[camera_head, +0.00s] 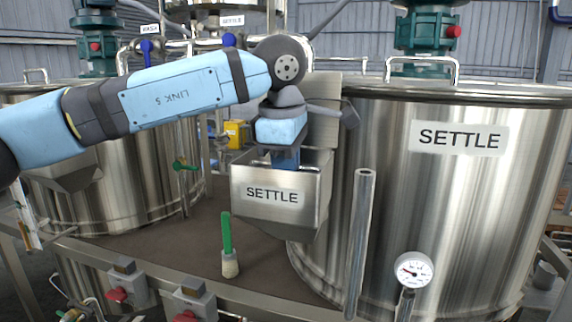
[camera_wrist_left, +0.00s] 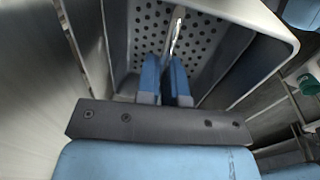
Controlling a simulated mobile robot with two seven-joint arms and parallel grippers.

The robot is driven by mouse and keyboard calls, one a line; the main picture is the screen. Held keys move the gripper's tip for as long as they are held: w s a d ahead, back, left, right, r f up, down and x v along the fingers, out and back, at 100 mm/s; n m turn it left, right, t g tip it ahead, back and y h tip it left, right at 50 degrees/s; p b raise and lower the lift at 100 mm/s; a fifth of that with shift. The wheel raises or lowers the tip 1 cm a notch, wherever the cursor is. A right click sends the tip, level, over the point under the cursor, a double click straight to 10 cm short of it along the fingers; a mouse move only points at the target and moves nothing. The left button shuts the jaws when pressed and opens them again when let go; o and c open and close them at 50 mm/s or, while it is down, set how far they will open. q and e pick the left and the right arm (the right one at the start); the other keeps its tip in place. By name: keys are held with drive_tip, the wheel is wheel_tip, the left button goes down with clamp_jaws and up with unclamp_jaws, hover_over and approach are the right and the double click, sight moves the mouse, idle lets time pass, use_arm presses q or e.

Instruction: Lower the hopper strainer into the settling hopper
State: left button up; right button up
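The settling hopper (camera_head: 247,211) is a steel box with a SETTLE label, fixed at the left side of the large SETTLE tank (camera_head: 455,215). My left gripper (camera_head: 286,160) points down into its open mouth. In the left wrist view, the fingers (camera_wrist_left: 166,80) are close together with a shiny bar handle (camera_wrist_left: 176,32) between them. The perforated hopper strainer (camera_wrist_left: 146,38) lies just beyond the fingers, inside the hopper's walls (camera_wrist_left: 262,22). The hopper's front wall hides the strainer in the head view, and I cannot tell whether it rests on the bottom. My right gripper is out of view.
A vertical steel post (camera_head: 360,245) rises in front of the tank, near a gauge (camera_head: 413,270). Another tank (camera_head: 130,190) stands behind my left arm.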

use_arm(q)
drive_tip(key=o, duration=0.5)
drive_tip(key=s+r, duration=0.1)
drive_tip(key=r, duration=0.8)
drive_tip(key=s+r, duration=0.1)
drive_tip(key=r, duration=0.3)
drive_tip(key=shift+s+a+r, duration=0.3)
drive_tip(key=shift+a, duration=0.1)
wheel_tip(320, 180, up, 10)
drive_tip(key=p, duration=0.8)
drive_tip(key=shift+p, duration=0.4)
